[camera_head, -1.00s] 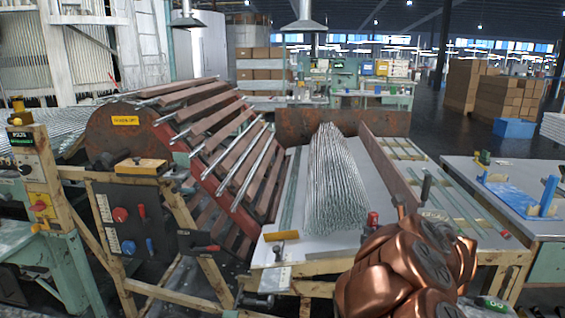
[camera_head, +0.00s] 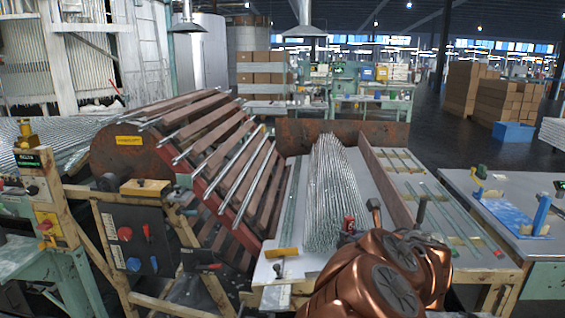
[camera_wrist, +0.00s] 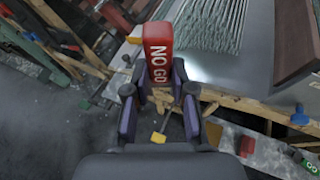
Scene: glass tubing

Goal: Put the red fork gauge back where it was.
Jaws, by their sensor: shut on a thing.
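The red fork gauge (camera_wrist: 158,52), a red block lettered "NO GO" in white, is between the fingers of my gripper (camera_wrist: 158,92) in the wrist view. My gripper is shut on it, and the block projects beyond the fingertips. In the head view a small red part (camera_head: 349,224), which looks like the gauge, shows just above my copper-coloured arm, in front of the glass tube bundle (camera_head: 333,195). The arm hides the fingers there. In the wrist view the gauge overlaps the edge of the table with the tubes; I cannot tell whether they touch.
The tube table's sheet (camera_head: 272,272) carries a yellow piece (camera_head: 281,252) at its front left. A brown board (camera_head: 387,185) stands right of the bundle. In the wrist view, a red piece (camera_wrist: 246,146) and a green "GO" piece (camera_wrist: 311,166) lie lower right.

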